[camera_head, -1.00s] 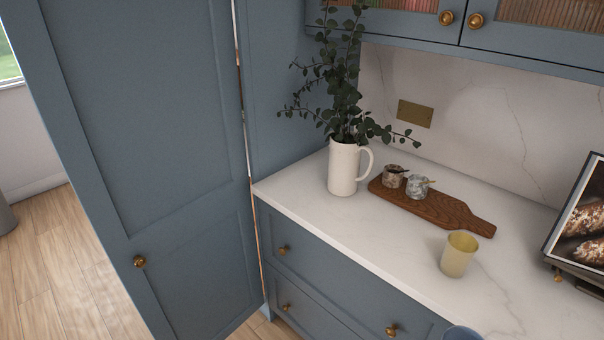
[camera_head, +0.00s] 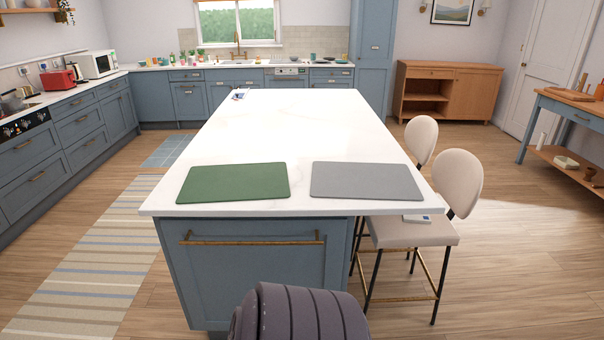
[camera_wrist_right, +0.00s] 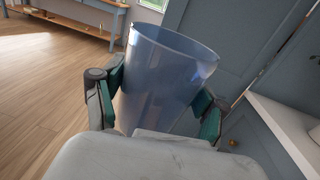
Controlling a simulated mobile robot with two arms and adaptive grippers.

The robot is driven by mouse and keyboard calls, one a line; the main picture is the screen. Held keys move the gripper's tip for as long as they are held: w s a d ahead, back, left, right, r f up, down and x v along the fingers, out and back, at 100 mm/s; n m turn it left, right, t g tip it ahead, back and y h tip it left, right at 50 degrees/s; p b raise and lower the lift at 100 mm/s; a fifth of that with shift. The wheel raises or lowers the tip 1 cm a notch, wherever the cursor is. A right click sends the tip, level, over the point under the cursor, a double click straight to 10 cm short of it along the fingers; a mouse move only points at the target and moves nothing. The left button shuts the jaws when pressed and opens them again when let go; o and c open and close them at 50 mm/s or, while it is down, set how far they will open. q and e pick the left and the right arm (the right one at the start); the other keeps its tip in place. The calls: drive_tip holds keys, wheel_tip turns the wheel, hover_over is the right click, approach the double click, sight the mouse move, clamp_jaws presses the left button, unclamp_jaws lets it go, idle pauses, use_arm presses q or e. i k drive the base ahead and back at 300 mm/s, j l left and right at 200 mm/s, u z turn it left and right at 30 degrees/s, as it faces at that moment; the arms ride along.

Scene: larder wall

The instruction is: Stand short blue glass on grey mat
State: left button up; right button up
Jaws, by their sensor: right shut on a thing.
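In the right wrist view my right gripper (camera_wrist_right: 160,112) is shut on a translucent blue glass (camera_wrist_right: 165,75), with a finger pad on either side of it. The glass's open rim shows at the top. In the head view the grey mat (camera_head: 366,181) lies on the near right end of the white island top, bare. My right gripper, the glass and my left gripper are not in the head view.
A green mat (camera_head: 234,182) lies left of the grey one on the white island (camera_head: 290,130). Two pale stools (camera_head: 415,232) stand at the island's right side. A striped rug (camera_head: 85,260) lies on the left. In the wrist view a counter edge (camera_wrist_right: 285,135) is close at right.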

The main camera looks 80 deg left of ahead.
sight(326, 166)
drive_tip(key=j+u, duration=0.15)
drive_tip(key=u, duration=0.3)
drive_tip(key=j+u, duration=0.15)
drive_tip(key=u, duration=0.35)
drive_tip(key=i+j+u, duration=0.1)
drive_tip(key=u, duration=0.35)
drive_tip(key=j+u, duration=0.15)
drive_tip(key=u, duration=0.35)
drive_tip(key=i+u, duration=0.15)
drive_tip(key=u, duration=0.3)
drive_tip(key=i+j+u, duration=0.15)
drive_tip(key=i+u, duration=0.75)
drive_tip(key=i, duration=0.4)
